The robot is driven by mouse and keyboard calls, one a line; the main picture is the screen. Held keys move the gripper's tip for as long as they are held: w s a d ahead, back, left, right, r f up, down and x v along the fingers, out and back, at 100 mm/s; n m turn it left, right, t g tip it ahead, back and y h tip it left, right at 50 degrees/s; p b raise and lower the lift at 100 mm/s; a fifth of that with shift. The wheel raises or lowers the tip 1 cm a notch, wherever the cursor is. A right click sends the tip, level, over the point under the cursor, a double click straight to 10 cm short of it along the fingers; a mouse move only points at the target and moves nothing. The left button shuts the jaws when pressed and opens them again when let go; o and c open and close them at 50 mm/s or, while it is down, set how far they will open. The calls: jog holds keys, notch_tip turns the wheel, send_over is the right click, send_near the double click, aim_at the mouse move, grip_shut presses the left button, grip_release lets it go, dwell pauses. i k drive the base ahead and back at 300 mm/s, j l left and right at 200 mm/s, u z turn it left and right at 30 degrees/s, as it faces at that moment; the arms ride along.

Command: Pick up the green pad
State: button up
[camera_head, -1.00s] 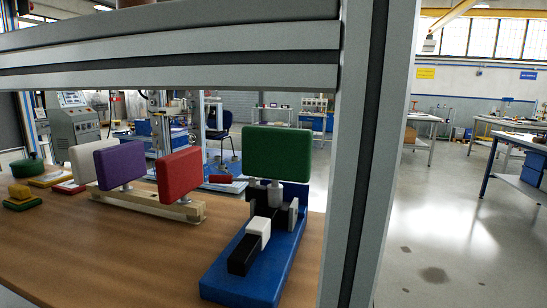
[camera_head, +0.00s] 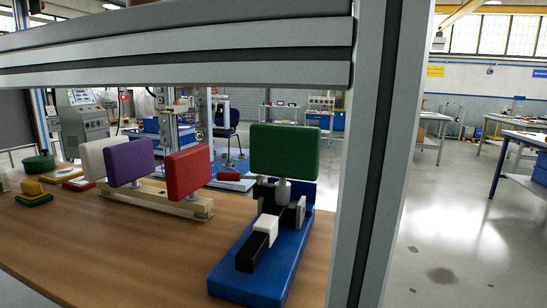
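The green pad (camera_head: 285,150) is an upright rounded rectangle on a short grey stem. It stands at the back of a blue base (camera_head: 258,270) that carries black and white blocks, on the right part of the wooden table. My gripper is not visible in this view, so its opening and its distance from the pad cannot be seen.
White (camera_head: 103,158), purple (camera_head: 129,162) and red (camera_head: 187,172) pads stand on a wooden rack (camera_head: 170,201) left of the green pad. A grey metal frame crosses close in front, with a top beam (camera_head: 180,50) and a right post (camera_head: 375,160). Bare table lies at front left.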

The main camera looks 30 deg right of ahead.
aim_at(284, 152)
jog(key=l, duration=0.65)
jog(key=k+l+u, duration=0.15)
jog(key=l, duration=1.1)
jog(key=k+u, duration=0.05)
